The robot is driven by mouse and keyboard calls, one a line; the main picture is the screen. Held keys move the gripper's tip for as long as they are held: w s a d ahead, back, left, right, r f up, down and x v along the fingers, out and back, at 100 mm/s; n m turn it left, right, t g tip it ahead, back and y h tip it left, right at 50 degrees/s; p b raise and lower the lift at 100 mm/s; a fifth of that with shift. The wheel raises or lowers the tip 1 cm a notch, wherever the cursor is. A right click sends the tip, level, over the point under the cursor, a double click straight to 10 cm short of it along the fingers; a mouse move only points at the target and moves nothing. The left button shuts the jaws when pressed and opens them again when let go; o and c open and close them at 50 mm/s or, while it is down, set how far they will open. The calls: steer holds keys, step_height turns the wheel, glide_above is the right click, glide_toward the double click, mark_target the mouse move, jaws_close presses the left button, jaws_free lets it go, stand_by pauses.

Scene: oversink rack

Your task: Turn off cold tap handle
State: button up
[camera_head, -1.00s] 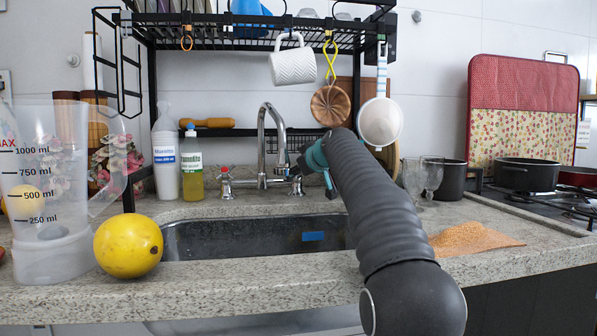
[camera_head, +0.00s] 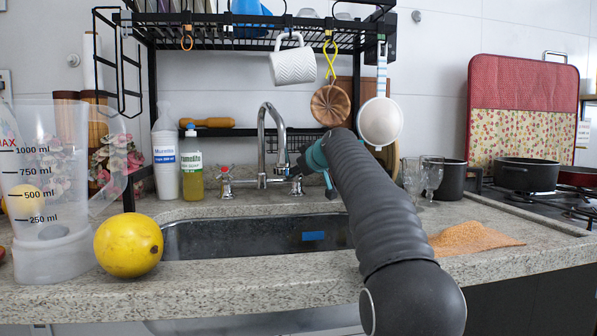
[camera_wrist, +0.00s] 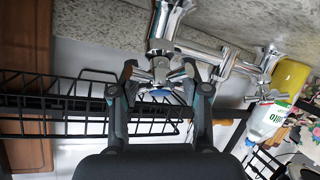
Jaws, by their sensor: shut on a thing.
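The chrome faucet (camera_head: 262,150) stands behind the sink, with a tap handle on each side of its base. The cold tap handle (camera_wrist: 160,72), with a blue cap, is on the right side of the faucet. The exact finger contact is hard to see. The other tap handle (camera_head: 226,181), with a red mark, stands free on the left.
Bottles (camera_head: 193,170) stand left of the faucet. Glasses (camera_head: 432,177) stand right of my arm.

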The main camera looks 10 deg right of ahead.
steer(key=shift+r, duration=0.2)
steer(key=o, duration=1.5)
steer(key=shift+f, duration=0.1)
steer(key=v, duration=1.2)
steer(key=shift+a, duration=0.1)
